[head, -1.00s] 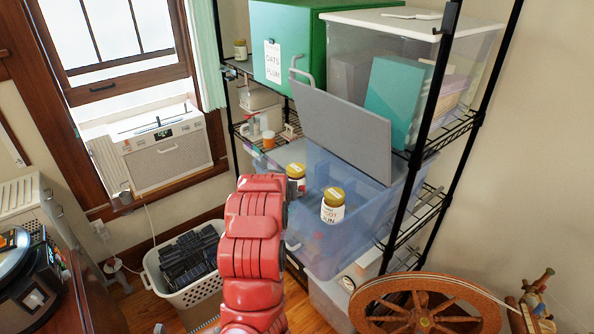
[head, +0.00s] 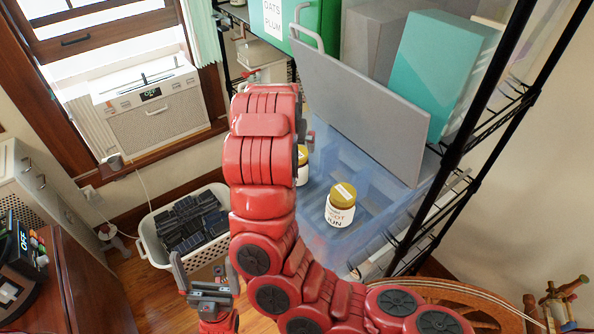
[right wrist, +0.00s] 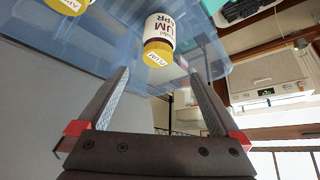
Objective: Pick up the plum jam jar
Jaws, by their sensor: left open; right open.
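The plum jam jar has a gold lid and a white label. In the head view a sliver of this jar (head: 303,166) shows past my right arm, in the blue bin. In the right wrist view the jar (right wrist: 160,32) appears inverted, its label partly reading "UM" and "PR". My right gripper (right wrist: 160,76) is open and empty, with the jar beyond the gap between its fingertips; in the head view my arm mostly hides this gripper. My left gripper (head: 207,272) is open and empty at the lower left, far from the jar.
A second gold-lidded jar (head: 340,205), labelled apricot, stands right of the plum jar; its lid shows in the right wrist view (right wrist: 72,5). A grey panel (head: 360,100) leans above the blue bin (head: 372,232). A black rack post (head: 470,130) stands right. A white basket (head: 150,240) is on the floor.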

